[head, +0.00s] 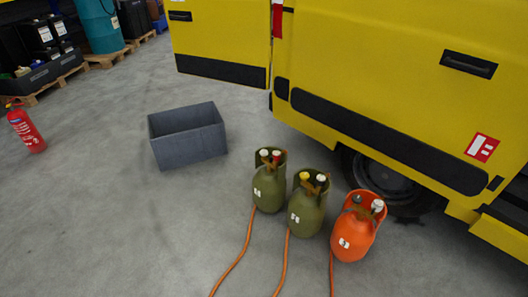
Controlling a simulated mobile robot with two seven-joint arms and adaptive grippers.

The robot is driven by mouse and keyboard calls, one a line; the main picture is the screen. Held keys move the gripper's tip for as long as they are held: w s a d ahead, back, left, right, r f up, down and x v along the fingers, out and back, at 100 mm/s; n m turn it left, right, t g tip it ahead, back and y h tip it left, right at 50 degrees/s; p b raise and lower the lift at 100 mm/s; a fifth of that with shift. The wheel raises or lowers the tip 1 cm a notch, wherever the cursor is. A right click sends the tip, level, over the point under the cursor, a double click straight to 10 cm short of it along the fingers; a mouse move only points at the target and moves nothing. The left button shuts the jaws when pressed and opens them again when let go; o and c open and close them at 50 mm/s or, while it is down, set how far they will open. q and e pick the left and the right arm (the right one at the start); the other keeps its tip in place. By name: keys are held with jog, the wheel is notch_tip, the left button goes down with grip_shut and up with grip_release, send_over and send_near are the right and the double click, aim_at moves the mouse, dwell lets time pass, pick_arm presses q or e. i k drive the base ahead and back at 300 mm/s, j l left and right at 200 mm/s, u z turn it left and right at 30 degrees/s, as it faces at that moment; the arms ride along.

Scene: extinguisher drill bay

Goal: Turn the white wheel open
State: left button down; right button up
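Three gas cylinders stand upright on the floor in a slanting row. The left green cylinder (268,190) has a white wheel (264,152) and a red wheel (276,154) on top. The middle green cylinder (306,212) has a yellow wheel (304,176) and a white wheel (321,178). The orange cylinder (352,238) has a white wheel (377,205) and a darker wheel (357,199). A white wheel thus shows on each cylinder; whether any is open or closed I cannot tell. Neither of my grippers is in the head view.
A yellow van (385,65) stands close behind the cylinders. Orange hoses (236,262) run from them towards me across the floor. A grey crate (188,147) stands left of them, and a red extinguisher (25,130) farther left. The floor between is clear.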

aim_at(263, 153)
jog(key=i+j+z, duration=0.3)
jog(key=i, duration=0.45)
jog(key=i+j+z, duration=0.25)
jog(key=i+j, duration=0.25)
jog(key=i, duration=0.2)
jog(key=i+j+z, duration=0.3)
jog(key=i+j, duration=0.3)
jog(key=i, duration=0.1)
